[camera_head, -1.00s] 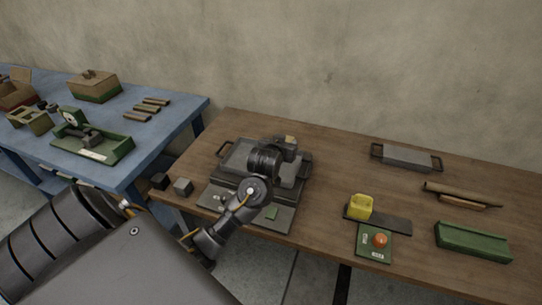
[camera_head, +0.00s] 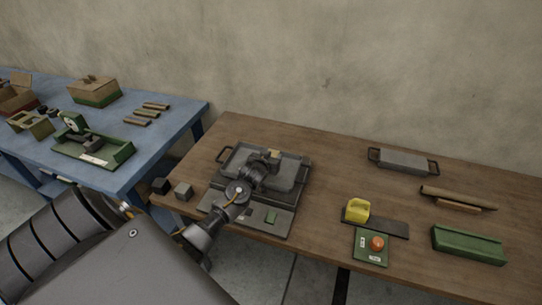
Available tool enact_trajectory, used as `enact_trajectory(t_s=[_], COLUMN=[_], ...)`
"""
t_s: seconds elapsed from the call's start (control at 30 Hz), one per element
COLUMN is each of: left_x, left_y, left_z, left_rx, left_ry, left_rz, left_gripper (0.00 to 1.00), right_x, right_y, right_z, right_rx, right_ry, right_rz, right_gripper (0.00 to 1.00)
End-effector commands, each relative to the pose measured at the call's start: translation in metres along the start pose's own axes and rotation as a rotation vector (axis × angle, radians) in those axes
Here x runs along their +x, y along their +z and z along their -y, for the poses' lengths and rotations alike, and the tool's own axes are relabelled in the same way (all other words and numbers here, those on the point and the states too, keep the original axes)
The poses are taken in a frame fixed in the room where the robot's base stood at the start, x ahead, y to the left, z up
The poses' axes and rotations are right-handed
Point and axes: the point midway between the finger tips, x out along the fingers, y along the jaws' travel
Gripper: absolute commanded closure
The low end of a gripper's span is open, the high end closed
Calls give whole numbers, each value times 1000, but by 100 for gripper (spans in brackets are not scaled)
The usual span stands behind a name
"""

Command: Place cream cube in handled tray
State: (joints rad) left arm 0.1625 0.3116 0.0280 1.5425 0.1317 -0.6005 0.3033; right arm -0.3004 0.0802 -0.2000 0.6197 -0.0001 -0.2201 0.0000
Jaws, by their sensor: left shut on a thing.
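The handled tray (camera_head: 238,160) is a shallow grey tray with dark handles, on the left part of the brown table. My left arm reaches in over it from the lower left. My left gripper (camera_head: 271,159) is over the tray and shut on the cream cube (camera_head: 274,154), a small tan block at its tip. I cannot tell whether the cube touches the tray floor. The arm and gripper hide the tray's middle and part of its front. My right gripper is not in view.
Two small blocks, one dark (camera_head: 161,185) and one grey (camera_head: 183,191), sit at the table's left edge. To the right are a yellow block (camera_head: 358,209), a red button box (camera_head: 376,244), a grey handled block (camera_head: 403,160) and a green channel (camera_head: 468,244). A blue table (camera_head: 170,125) stands left.

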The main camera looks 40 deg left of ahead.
Motion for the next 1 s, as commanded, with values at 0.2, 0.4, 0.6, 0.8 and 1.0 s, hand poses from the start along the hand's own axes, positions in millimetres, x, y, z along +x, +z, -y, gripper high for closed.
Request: enact_trajectory(t_s=[0.2, 0.4, 0.6, 0.8, 1.0], left_x=[0, 2, 2, 2, -2], left_y=[1, 6, 6, 6, 1], left_z=[0, 0, 0, 0, 0], left_rx=[-1, -1, 0, 0, 1], left_ry=[0, 0, 0, 0, 0], left_rz=[-2, -2, -1, -1, 0], left_gripper=[80, 80, 34, 33, 33], right_x=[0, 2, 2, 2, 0], right_y=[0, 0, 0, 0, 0], right_z=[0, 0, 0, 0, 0], right_rx=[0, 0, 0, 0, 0], right_ry=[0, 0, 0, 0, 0], right_rz=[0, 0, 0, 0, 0], right_gripper=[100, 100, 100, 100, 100])
